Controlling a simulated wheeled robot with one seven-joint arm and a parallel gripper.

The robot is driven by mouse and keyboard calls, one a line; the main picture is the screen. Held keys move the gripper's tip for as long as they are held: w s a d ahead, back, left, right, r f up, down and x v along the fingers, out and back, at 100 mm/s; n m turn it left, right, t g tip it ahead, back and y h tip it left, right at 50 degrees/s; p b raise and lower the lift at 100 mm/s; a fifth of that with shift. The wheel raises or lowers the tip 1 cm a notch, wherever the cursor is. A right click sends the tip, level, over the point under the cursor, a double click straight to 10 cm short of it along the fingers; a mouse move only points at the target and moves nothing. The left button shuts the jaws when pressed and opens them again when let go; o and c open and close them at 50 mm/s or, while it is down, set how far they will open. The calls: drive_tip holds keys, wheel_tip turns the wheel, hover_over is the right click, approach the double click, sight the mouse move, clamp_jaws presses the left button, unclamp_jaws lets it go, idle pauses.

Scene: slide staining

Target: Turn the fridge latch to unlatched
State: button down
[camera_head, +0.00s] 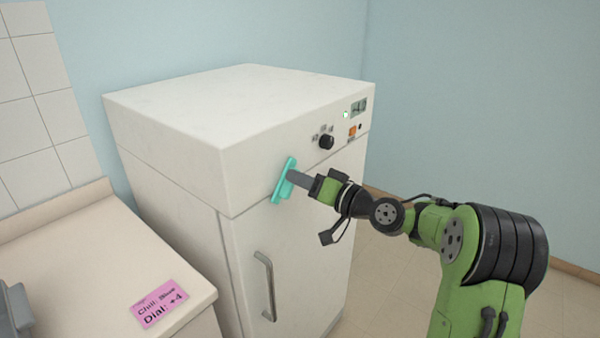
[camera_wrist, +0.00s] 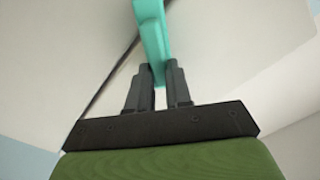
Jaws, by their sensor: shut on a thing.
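The fridge (camera_head: 190,120) is a white box-shaped unit with a grey bar handle (camera_head: 267,287) on its door. The fridge latch (camera_head: 279,195) is a teal bar near the upper left of the front, across the seam above the door. It stands nearly upright, its top tilted to the right. In the wrist view the latch (camera_wrist: 152,35) runs up from between my fingers. My gripper (camera_head: 295,180) reaches it from the right and is shut on it; the fingertips (camera_wrist: 158,75) sit on either side of the teal piece. The fingers hide part of the latch.
A black dial (camera_head: 326,142), an orange switch (camera_head: 352,131) and a small display (camera_head: 358,106) are on the fridge's upper front panel. A counter (camera_head: 80,265) at the left holds a pink card (camera_head: 159,303) reading "Chill: Slide Dial: +4". The floor right of the fridge is clear.

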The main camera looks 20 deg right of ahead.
drive_tip(key=m+p, duration=0.2)
drive_tip(key=m, duration=0.1)
drive_tip(key=f+m+p, duration=0.1)
drive_tip(key=m+p, duration=0.4)
drive_tip(key=m, duration=0.2)
drive_tip(key=shift+w+d+f+p, duration=0.15)
drive_tip(key=shift+w+d+p, duration=0.05)
drive_tip(key=shift+d+p, duration=0.15)
drive_tip(key=shift+f, duration=0.1)
drive_tip(key=c, duration=1)
unclamp_jaws()
drive_tip(key=shift+c, duration=0.2)
drive_tip(key=v, duration=1.5)
drive_tip(key=shift+s+d, duration=0.2)
drive_tip(key=shift+s, duration=0.15)
